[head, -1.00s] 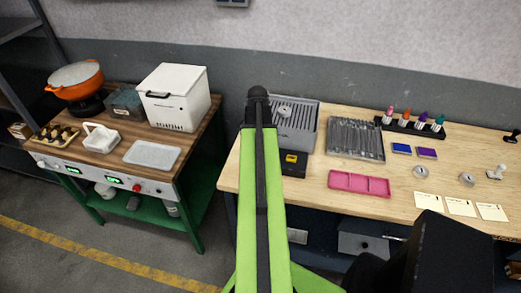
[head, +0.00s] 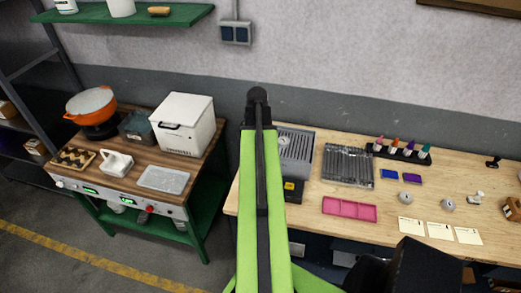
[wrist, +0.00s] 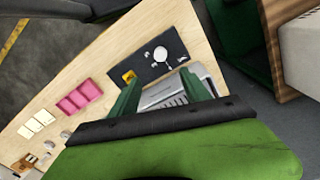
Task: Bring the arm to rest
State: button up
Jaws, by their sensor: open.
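My gripper (wrist: 160,82) shows in the wrist view as two dark green fingers standing apart, with nothing held between them. A grey slotted metal unit (wrist: 165,95) lies beyond and between the fingers in that view. In the head view my green arm link rises up the middle of the picture, and a dark part at the lower right covers the bench's front edge. The fingers cannot be made out in the head view.
The wooden workbench (head: 290,215) carries a pink tray (head: 349,209), a grey slotted tray (head: 348,166), coloured bottles (head: 402,149) and white cards (head: 440,230). At left, a cart (head: 140,188) holds an orange pot (head: 91,104) and a white box (head: 183,124). Floor shows between them.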

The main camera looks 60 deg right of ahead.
dwell(0.3)
jog(key=w+a+f+n+b, duration=0.3)
jog(key=w+a+f+b, duration=0.2)
jog(key=w+a, duration=0.6)
jog(key=w+a+f+n+b, duration=0.3)
jog(key=w+a+f+b, duration=0.3)
jog(key=w+a, duration=0.5)
jog(key=a+f+n+b, duration=0.2)
jog(key=a+n, duration=0.2)
jog(key=a, duration=0.5)
jog(key=a+f+n+b, duration=0.2)
jog(key=a+n, duration=0.2)
jog(key=a, duration=0.6)
jog(key=s+a+f+n+b, duration=0.1)
jog(key=a+n, duration=0.3)
jog(key=a, duration=0.5)
jog(key=shift+a+f+t+b, duration=0.25)
jog(key=shift+f+t+b, duration=0.05)
jog(key=shift+f+b, duration=0.5)
